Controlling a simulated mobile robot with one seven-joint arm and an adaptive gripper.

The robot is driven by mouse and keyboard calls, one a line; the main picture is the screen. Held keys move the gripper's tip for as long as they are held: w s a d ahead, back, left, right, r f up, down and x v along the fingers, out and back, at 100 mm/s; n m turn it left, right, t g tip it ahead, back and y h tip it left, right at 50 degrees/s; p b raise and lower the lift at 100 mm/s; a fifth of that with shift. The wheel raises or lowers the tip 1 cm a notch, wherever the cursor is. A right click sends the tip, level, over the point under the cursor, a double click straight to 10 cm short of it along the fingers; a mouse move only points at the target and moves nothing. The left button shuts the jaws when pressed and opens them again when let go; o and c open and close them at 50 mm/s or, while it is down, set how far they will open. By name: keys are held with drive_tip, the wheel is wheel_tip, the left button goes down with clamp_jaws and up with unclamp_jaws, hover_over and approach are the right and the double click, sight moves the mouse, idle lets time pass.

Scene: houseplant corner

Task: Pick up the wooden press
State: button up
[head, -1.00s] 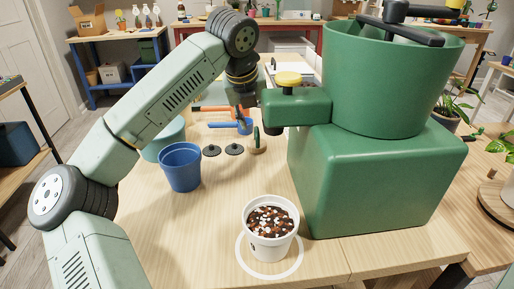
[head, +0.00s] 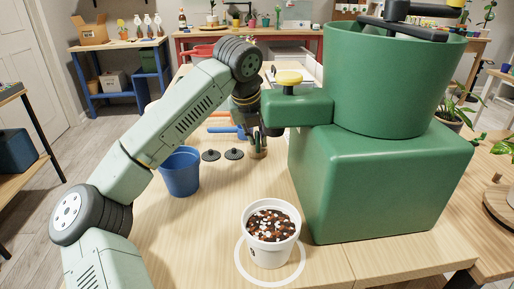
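The wooden press appears to be the small piece with a round wooden base (head: 258,154) on the table, left of the big green machine. In the earlier frame it shows a green upright handle; now my gripper hides most of that. My gripper (head: 262,140) points down at the press, with its dark fingers at or around the handle. I cannot tell from this view whether the fingers touch it or how far apart they are. The base looks to be resting on the table.
The green machine (head: 380,185) with its hopper stands close right of my gripper, its yellow-knobbed arm (head: 289,77) nearby. Two dark discs (head: 222,155) and a blue pot (head: 180,172) are to the left. A white pot of soil mix (head: 271,232) stands in front on a white ring (head: 243,262).

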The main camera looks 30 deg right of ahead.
clamp_jaws()
drive_tip(key=shift+r, duration=0.1)
